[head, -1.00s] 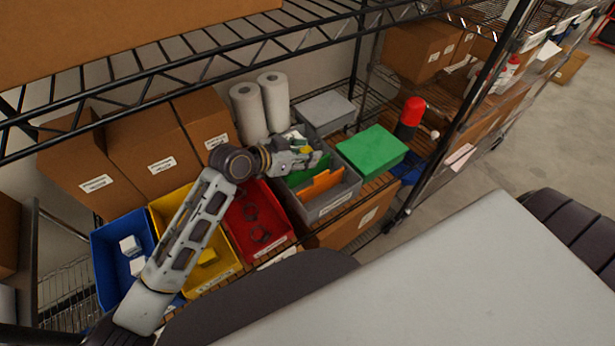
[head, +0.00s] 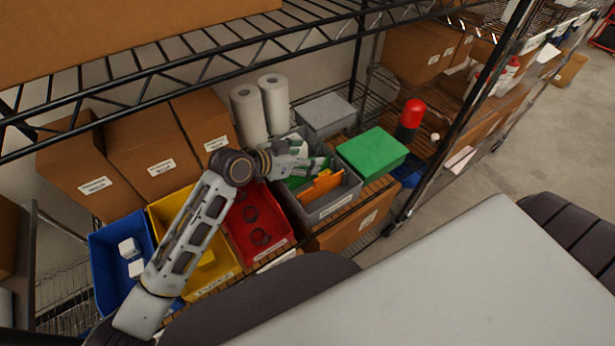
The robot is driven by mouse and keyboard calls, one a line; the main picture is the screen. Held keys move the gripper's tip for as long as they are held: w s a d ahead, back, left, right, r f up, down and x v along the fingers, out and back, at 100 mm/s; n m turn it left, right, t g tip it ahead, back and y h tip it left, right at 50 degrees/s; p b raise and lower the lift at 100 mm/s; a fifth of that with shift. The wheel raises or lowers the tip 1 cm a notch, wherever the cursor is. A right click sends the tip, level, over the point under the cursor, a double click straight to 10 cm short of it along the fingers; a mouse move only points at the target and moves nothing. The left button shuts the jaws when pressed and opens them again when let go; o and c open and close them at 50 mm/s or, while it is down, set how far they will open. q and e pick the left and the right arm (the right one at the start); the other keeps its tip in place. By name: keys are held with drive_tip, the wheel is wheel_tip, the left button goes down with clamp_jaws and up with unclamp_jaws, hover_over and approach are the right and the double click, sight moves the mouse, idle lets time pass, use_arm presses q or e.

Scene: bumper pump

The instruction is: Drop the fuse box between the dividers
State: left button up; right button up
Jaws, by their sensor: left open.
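A grey bin (head: 338,212) stands on the wire shelf, at the middle of the head view. An orange divider (head: 322,186) stands tilted in its front part, and a green divider (head: 293,182) shows partly beside it. My left gripper (head: 322,164) is over the bin, its fingers apart. White and green shapes show behind and beside the fingers; I cannot tell which of them, if any, is the fuse box. The gripper hides part of the bin's inside. My right gripper is not in view.
A red bin (head: 277,232), a yellow bin (head: 222,266) and a blue bin (head: 108,262) stand to the left. A green box (head: 372,151) and a red-topped bottle (head: 411,115) are to the right. Paper rolls (head: 247,112) stand behind. The upper shelf (head: 200,62) hangs above.

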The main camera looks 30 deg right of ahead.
use_arm(q)
wheel_tip(320, 180, up, 10)
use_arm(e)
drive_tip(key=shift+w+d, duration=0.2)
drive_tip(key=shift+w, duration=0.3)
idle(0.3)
use_arm(q)
drive_tip(key=shift+r, duration=0.15)
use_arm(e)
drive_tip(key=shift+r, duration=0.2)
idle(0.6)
use_arm(q)
wheel_tip(320, 180, up, 10)
drive_tip(key=p, duration=0.9)
drive_tip(key=shift+f+p, duration=0.2)
drive_tip(key=shift+p, duration=0.15)
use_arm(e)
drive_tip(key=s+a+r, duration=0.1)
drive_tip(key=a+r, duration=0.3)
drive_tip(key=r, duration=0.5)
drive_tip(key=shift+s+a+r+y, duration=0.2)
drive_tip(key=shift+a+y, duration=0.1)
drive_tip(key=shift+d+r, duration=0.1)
